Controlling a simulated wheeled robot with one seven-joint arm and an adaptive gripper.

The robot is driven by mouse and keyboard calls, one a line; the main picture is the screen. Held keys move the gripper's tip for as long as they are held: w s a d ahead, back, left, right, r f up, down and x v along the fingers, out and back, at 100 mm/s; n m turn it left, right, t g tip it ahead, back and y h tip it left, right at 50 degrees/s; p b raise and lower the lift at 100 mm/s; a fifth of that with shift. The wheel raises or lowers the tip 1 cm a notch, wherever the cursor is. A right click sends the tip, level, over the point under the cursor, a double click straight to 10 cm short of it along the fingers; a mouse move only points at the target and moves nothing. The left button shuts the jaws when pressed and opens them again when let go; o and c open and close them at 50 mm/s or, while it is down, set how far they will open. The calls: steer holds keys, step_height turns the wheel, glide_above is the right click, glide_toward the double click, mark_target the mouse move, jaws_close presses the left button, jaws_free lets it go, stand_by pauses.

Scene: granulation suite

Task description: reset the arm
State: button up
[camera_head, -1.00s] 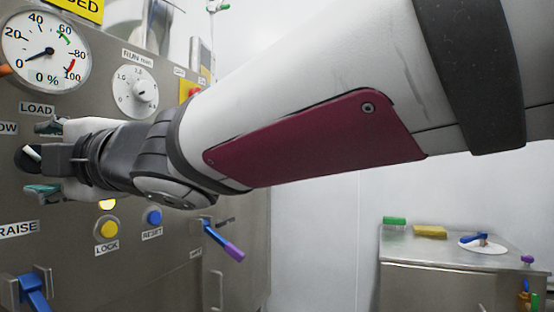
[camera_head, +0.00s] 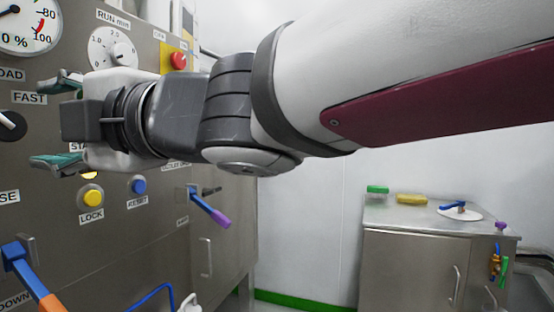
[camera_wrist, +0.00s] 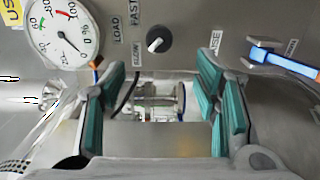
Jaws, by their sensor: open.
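My gripper (camera_head: 62,122) is open, with teal finger pads, in front of the grey control panel (camera_head: 150,235) at the left of the head view. In the wrist view my gripper (camera_wrist: 160,105) shows its pads wide apart with nothing between them. Past the pads lie a black selector knob (camera_wrist: 159,39) marked SLOW and FAST, and a round gauge (camera_wrist: 62,33). The pads are apart from the knob. My arm stretches across the upper part of the head view and hides part of the panel.
The panel carries a RUN dial (camera_head: 112,48), a red button (camera_head: 178,61), a yellow LOCK button (camera_head: 90,197), a blue RESET button (camera_head: 138,185) and a blue-purple lever (camera_head: 209,207). A blue-orange handle (camera_head: 32,278) juts out lower left. A steel cabinet (camera_head: 412,270) stands at right, past open floor.

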steer(key=w+d+f+m+t+h, duration=0.4)
steer(key=w+d+m+t+h, duration=0.35)
steer(key=w+d+m, duration=0.5)
steer(key=s+d+f+m+h, duration=0.1)
steer(key=d+f+m+h, duration=0.35)
steer(key=d, duration=0.65)
steer(key=d+f+m+h, duration=0.4)
steer(key=d+f, duration=0.2)
steer(key=d, duration=0.5)
steer(key=s+d+f+m+g+h, duration=0.3)
steer(key=s+d+f+m+g, duration=0.3)
steer(key=s+d+f, duration=0.4)
steer(key=s+f+m+g+y, duration=0.1)
steer(key=s+f+m+g, duration=0.25)
steer(key=s, duration=0.45)
steer(key=s+f+m+g, duration=0.2)
steer(key=s+f+m, duration=0.15)
steer(key=s, duration=0.45)
step_height(320, 180, up, 31)
steer(key=s+n+t+p, duration=0.1)
steer(key=t+p, duration=0.2)
steer(key=p, duration=2.7)
steer(key=shift+s+d+y+p, duration=0.25)
steer(key=shift+d+y+p, duration=0.05)
steer(key=shift+d, duration=0.05)
